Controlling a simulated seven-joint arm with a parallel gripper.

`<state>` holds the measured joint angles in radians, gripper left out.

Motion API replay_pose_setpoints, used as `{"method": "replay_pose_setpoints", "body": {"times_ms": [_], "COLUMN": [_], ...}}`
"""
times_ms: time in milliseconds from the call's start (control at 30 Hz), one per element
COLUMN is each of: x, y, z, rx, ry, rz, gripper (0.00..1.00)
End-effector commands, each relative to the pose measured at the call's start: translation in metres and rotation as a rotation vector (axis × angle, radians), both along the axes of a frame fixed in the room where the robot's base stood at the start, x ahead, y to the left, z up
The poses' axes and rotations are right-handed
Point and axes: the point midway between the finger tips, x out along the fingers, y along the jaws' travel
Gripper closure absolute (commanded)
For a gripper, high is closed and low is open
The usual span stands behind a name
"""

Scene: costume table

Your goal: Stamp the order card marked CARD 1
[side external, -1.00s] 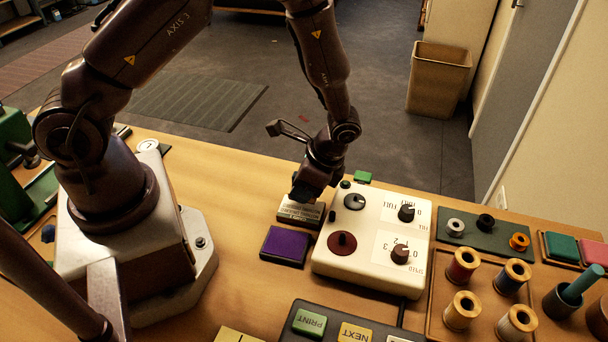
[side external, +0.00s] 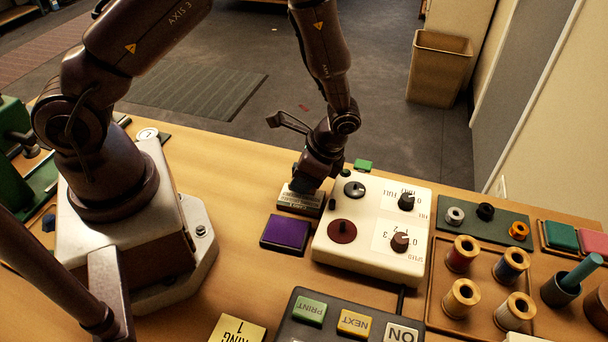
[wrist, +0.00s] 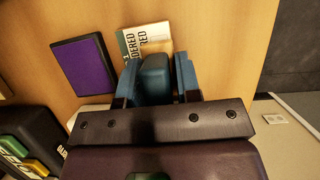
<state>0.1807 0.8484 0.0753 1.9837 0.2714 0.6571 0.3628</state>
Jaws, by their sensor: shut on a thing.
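In the side view my gripper (side external: 308,183) is low over the table, directly above a small block with printed lettering (side external: 300,199). I cannot tell whether handle and block are joined. A purple ink pad (side external: 286,233) in a dark frame lies beside the block; it also shows in the wrist view (wrist: 84,64).
A white control box (side external: 375,255) with knobs stands close to the right of my gripper. A button panel (side external: 345,325) and a yellow card ending in "RING 1" (side external: 237,328) lie at the front. Thread spools (side external: 462,254) stand right. Table left of the pad is clear.

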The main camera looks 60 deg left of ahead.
Motion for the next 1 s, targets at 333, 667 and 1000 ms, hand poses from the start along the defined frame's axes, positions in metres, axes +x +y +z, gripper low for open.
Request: {"method": "replay_pose_setpoints", "body": {"times_ms": [333, 667, 1000], "x": [0.0003, 0.0000, 0.0002], "y": [0.0000, 0.0001, 0.0001], "z": [-0.0043, -0.0084, -0.0093], "rx": [0.000, 0.001, 0.000], "ry": [0.000, 0.001, 0.000], "rz": [0.000, 0.000, 0.000], "gripper": [0.84, 0.84, 0.84]}}
